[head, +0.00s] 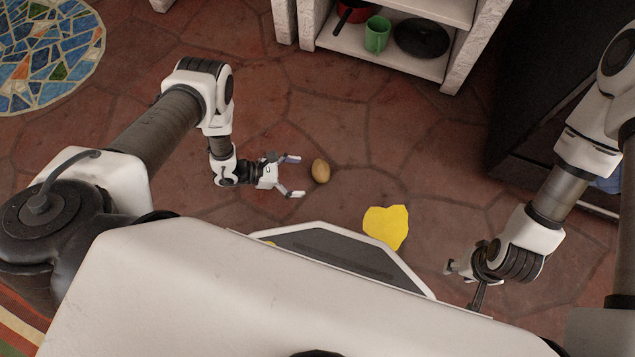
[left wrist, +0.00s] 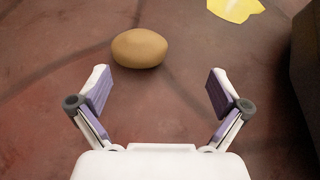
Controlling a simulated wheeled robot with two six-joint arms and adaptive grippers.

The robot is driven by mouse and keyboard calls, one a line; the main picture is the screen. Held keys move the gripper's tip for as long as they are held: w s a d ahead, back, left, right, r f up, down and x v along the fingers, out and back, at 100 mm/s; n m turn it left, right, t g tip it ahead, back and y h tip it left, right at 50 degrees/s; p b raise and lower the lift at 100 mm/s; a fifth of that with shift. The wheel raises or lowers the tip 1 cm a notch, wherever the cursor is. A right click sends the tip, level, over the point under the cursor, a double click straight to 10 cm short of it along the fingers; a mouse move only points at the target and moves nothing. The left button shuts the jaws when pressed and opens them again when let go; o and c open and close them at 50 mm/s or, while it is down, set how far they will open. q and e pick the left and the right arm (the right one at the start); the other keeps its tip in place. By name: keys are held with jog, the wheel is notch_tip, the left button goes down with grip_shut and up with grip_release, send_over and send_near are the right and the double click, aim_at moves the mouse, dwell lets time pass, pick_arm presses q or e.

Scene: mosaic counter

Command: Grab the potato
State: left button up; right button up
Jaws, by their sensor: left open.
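A brown potato (head: 320,171) lies on the reddish stone floor, just past the fingertips of my left gripper (head: 291,175). In the left wrist view the potato (left wrist: 139,48) is ahead of the open fingers (left wrist: 160,88), nearer the left finger than the right. It appears apart from both fingers, and nothing is between them. My right gripper (head: 462,268) is at the lower right, away from the potato, and its fingers are partly hidden by its own wrist.
A flat yellow piece (head: 386,226) lies on the floor right of the potato. A white shelf (head: 385,58) with a green mug (head: 377,34) and a black pan (head: 421,38) stands at the back. A round mosaic surface (head: 45,55) is at the upper left. Floor around the potato is clear.

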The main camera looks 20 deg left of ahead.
aim_at(321, 171)
pick_arm(q)
jog(key=shift+w+a+f+n+t+b, duration=0.15)
jog(key=shift+w+f+t+b, duration=0.1)
jog(key=shift+w+f+t, duration=0.25)
jog(key=shift+w+a+f+n+t+b, duration=0.1)
jog(key=shift+w+f+n+t+b, duration=0.15)
jog(key=shift+w+f, duration=0.4)
jog(key=b+x, duration=0.3)
jog(key=x, duration=0.3)
jog(key=shift+d+b, duration=0.15)
jog(key=shift+b, duration=0.15)
jog(key=shift+w+d, duration=0.2)
jog(key=shift+d, duration=0.05)
jog(key=shift+r, duration=0.15)
pick_arm(e)
notch_tip(321, 171, down, 6)
jog(key=shift+w+r, duration=0.1)
jog(key=shift+w, duration=0.05)
pick_arm(q)
jog(key=c, duration=1.1)
